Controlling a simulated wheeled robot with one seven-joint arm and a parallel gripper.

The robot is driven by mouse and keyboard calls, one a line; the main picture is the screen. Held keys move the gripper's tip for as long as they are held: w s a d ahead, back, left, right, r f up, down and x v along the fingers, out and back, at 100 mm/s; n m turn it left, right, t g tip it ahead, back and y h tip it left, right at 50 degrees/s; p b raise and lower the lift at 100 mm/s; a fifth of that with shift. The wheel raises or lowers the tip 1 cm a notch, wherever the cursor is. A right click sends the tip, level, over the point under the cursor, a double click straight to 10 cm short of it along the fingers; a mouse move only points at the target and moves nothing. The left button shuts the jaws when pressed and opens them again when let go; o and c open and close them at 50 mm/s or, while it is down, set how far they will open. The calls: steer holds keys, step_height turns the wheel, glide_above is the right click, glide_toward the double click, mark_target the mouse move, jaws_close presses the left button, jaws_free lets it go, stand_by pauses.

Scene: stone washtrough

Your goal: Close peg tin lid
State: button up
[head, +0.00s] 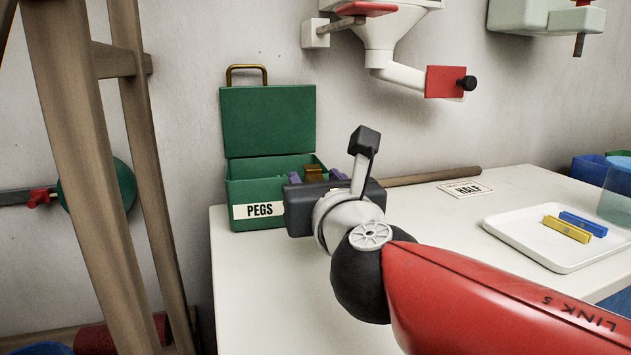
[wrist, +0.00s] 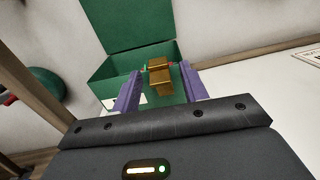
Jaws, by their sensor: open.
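The green peg tin (head: 239,190) with its "PEGS" label stands on the left end of the white worktop. Its lid (head: 268,118) stands open, upright at the back, with a brass handle (head: 247,72) on top. The lid also rises at the back in the wrist view (wrist: 125,24). My gripper (head: 316,177) is at the tin's right front. In the wrist view its two purple fingers (wrist: 160,72) are spread apart, pointing at the tin. Brass-coloured blocks (wrist: 160,82) show between the fingers; I cannot tell whether they touch. My gripper hides part of the tin's front.
A white tray (head: 515,248) with a yellow and a blue peg-like piece lies on the right. A "HALF" card (head: 465,189) and a wooden rod (head: 430,177) lie behind. Wooden legs (head: 90,150) stand left of the worktop. The worktop's front left is clear.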

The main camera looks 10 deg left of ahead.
steer(key=shift+w+a, duration=0.25)
steer(key=shift+w, duration=0.2)
steer(key=shift+c, duration=0.4)
jaws_close()
steer(key=f+b, duration=0.1)
steer(key=b, duration=0.2)
steer(key=shift+t, duration=0.3)
steer(key=b, duration=0.3)
steer(key=shift+s+d+y, duration=0.1)
steer(key=shift+s+y, duration=0.05)
steer(key=shift+y, duration=0.15)
steer(key=shift+r+t+b, duration=0.15)
steer(key=shift+t+b, duration=0.15)
steer(key=shift+b, duration=0.2)
steer(key=shift+s+r, duration=0.1)
steer(key=shift+r, duration=0.05)
steer(key=shift+o, duration=0.4)
jaws_free()
